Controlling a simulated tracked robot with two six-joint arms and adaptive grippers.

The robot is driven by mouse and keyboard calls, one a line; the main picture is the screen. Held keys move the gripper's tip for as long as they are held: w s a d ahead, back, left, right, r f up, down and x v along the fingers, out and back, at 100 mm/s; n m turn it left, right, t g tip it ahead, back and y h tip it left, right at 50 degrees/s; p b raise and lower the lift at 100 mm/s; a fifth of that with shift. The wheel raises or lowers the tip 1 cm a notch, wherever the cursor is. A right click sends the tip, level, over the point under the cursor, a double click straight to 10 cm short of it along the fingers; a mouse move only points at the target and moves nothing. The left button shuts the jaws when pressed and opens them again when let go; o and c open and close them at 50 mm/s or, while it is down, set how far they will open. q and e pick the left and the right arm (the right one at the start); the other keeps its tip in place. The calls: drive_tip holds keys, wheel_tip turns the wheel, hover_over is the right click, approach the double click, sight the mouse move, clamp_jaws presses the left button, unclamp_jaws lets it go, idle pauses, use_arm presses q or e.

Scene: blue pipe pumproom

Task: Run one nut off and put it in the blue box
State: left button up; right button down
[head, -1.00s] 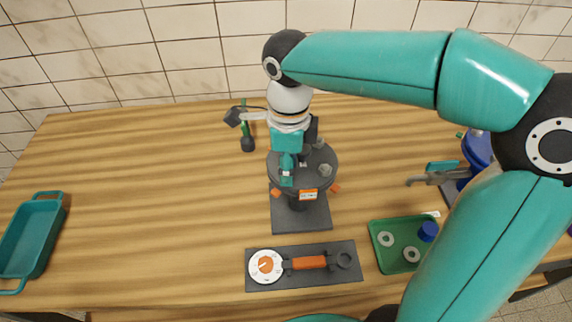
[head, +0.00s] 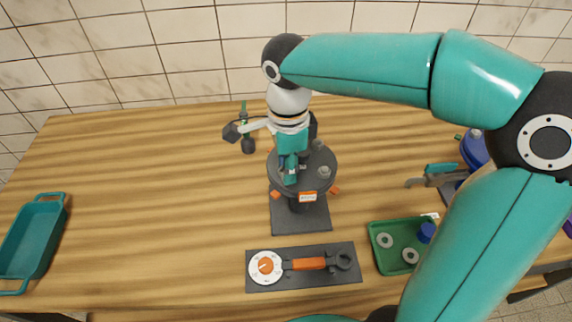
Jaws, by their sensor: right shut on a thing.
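The round dark flange (head: 315,182) stands on a stand in the middle of the table, with grey nuts on its top; one nut (head: 324,172) shows at its right and another (head: 317,145) at its far side. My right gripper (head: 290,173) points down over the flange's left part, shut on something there. Its fingers hide what they hold, probably a nut, and I cannot tell whether it is clear of its stud. The teal-blue box (head: 62,238) sits at the table's left edge, its visible inside empty. My left gripper is not in view.
A torque tool with a dial (head: 265,267) lies on a dark mat in front. A green tray (head: 383,262) holds washers and a blue cap. A grey and teal tool (head: 435,177) lies at right. The table between box and flange is clear.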

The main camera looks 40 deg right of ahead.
drive_tip(key=n, duration=0.2)
drive_tip(key=shift+w+n, duration=0.15)
drive_tip(key=shift+n, duration=0.25)
drive_tip(key=shift+w+r+p, duration=0.1)
drive_tip(key=shift+r+p, duration=0.1)
drive_tip(key=shift+p, duration=0.1)
drive_tip(key=shift+r+p, duration=0.35)
drive_tip(key=shift+r, duration=0.05)
drive_tip(key=shift+r+p, duration=1.8)
drive_tip(key=shift+r, duration=0.35)
